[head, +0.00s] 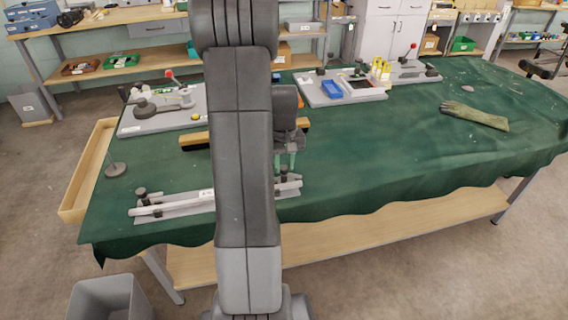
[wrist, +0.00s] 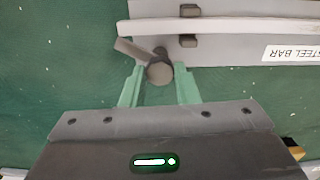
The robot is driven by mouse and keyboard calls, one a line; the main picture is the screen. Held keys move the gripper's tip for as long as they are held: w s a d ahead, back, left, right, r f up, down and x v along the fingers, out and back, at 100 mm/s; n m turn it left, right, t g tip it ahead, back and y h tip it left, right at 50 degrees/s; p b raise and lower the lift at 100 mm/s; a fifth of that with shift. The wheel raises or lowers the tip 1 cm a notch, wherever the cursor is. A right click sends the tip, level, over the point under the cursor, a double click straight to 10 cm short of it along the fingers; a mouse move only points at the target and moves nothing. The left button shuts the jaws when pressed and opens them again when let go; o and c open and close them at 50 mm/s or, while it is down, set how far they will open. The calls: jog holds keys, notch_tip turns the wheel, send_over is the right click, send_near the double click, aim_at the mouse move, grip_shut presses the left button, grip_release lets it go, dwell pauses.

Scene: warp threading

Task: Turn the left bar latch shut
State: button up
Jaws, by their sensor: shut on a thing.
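A pale steel bar (wrist: 225,27) lies along a grey base plate (wrist: 225,52) with dark clips in the wrist view. A grey latch (wrist: 159,72) with a round knob sits by the bar's left end there. Its short lever points up and left, the tip close beside the bar, not visibly across it. My gripper (wrist: 160,90) has its green fingers shut on the latch knob. In the head view my gripper (head: 291,160) is at the right end of the bar (head: 165,208), partly hidden by my arm. Another dark latch (head: 141,196) stands at the far left end.
A brush with a wooden back (head: 194,138) lies behind the bar fixture. A grey board with a red-knobbed device (head: 165,108) stands back left, another board with a blue bin (head: 332,89) back right. A glove (head: 475,115) lies right. Green cloth between is mostly clear.

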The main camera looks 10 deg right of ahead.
aim_at(284, 167)
jog(key=m, duration=0.6)
jog(key=shift+m, duration=0.3)
jog(key=m, duration=0.5)
dwell(0.4)
jog(key=o, duration=1)
jog(key=shift+c, duration=0.2)
notch_tip(284, 167, up, 14)
jog(key=shift+f, duration=0.2)
notch_tip(284, 167, down, 14)
jog(key=shift+r, duration=0.15)
